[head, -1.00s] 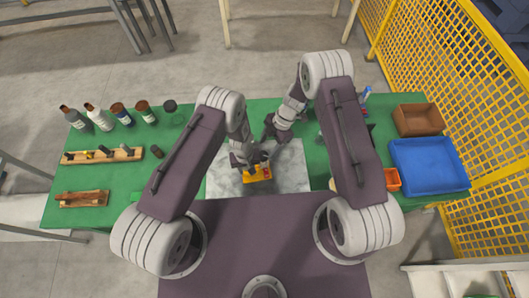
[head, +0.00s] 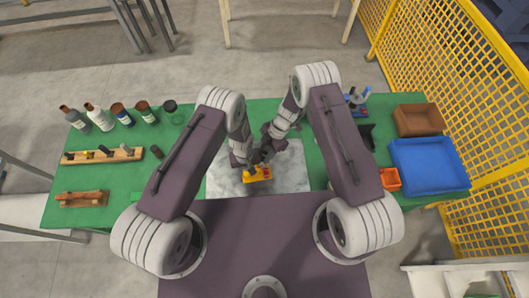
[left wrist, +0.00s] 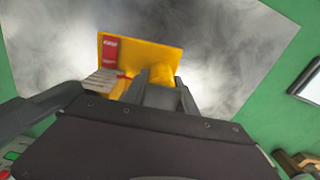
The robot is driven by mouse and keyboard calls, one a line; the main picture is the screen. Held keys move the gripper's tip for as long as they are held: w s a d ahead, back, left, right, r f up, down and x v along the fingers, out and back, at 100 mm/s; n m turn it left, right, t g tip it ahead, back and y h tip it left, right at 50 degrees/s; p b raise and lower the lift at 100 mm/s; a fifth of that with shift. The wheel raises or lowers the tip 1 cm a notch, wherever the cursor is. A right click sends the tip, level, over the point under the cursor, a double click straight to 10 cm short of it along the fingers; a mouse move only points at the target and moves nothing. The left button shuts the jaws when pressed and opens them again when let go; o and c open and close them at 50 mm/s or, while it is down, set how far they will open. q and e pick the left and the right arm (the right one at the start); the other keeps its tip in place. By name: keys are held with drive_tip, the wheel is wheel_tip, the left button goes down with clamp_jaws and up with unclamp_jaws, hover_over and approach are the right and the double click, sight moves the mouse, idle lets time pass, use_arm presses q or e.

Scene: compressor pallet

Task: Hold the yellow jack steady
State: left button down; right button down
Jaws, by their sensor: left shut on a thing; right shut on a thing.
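The yellow jack (head: 250,178) is on the grey mat (head: 290,180) in the middle of the green table. In the left wrist view the jack (left wrist: 160,58) shows a yellow plate with a red label. My left gripper (head: 248,161) is over the jack and shut on it; its dark fingers (left wrist: 165,92) meet the jack's yellow body. My right gripper (head: 266,154) is close beside the left one, just above the jack's far right side. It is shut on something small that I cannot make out. The two grippers hide part of the jack.
Bottles (head: 100,118) and a wooden rack (head: 103,154) stand at left. An orange bin (head: 390,179), a blue tray (head: 428,165) and a brown box (head: 418,120) are at right.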

drive_tip(key=shift+s+r+m+t+y, duration=0.15)
drive_tip(key=shift+m+t, duration=0.4)
drive_tip(key=shift+m, duration=0.9)
drive_tip(key=shift+f+m+t+y, duration=0.15)
drive_tip(key=shift+m+t, duration=0.4)
drive_tip(key=shift+m, duration=0.9)
drive_tip(key=shift+r, duration=0.1)
drive_tip(key=c, duration=0.9)
unclamp_jaws()
drive_tip(key=shift+o, duration=0.2)
drive_tip(key=v, duration=1.2)
